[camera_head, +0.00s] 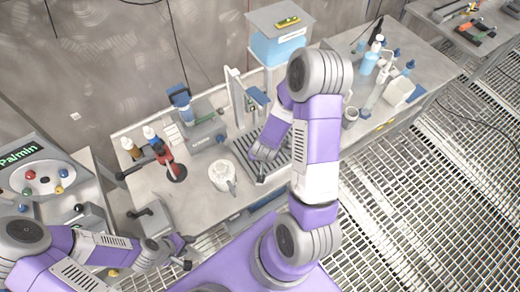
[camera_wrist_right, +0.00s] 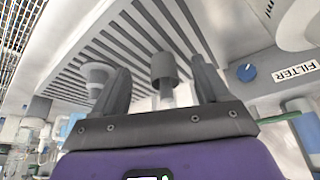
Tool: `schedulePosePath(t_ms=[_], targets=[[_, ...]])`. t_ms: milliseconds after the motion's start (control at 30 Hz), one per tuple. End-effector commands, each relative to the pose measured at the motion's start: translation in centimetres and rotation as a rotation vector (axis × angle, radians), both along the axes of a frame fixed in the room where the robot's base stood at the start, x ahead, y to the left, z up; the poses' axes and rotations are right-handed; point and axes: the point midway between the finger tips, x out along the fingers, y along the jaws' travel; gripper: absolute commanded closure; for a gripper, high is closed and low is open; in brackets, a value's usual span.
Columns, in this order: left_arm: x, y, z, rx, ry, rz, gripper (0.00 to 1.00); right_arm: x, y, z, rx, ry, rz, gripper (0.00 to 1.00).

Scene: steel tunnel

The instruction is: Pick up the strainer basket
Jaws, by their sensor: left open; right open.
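I cannot single out the strainer basket with certainty. In the right wrist view a dark grey cylinder (camera_wrist_right: 164,70) with a paler lower part shows between the fingers of my right gripper (camera_wrist_right: 162,82); the fingers stand apart and contact is not visible. A pale funnel-shaped piece (camera_wrist_right: 97,73) is left of the fingers. A slatted grate (camera_wrist_right: 140,35) lies behind both. In the head view my right arm reaches over the grate (camera_head: 272,158) and its gripper is mostly hidden. My left gripper (camera_head: 184,252) is open and empty at the lower left, near the bench front.
A white round pot (camera_head: 222,178) and a red-and-black tool (camera_head: 170,160) are on the bench left of the grate. A grey cup (camera_head: 350,118) and bottles (camera_head: 368,64) stand right. A blue knob (camera_wrist_right: 246,73) and FILTER label (camera_wrist_right: 295,73) are right in the wrist view.

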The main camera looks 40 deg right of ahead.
Motion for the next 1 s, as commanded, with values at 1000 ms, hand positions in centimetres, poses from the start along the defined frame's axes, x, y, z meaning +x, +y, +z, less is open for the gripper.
schedulePosePath(t_ms=[1000], targets=[[0.1,0.0,0.3,0.000,-0.002,0.000,0.57,5.2,-3.3,-2.5,0.001,0.000,0.000,0.26]])
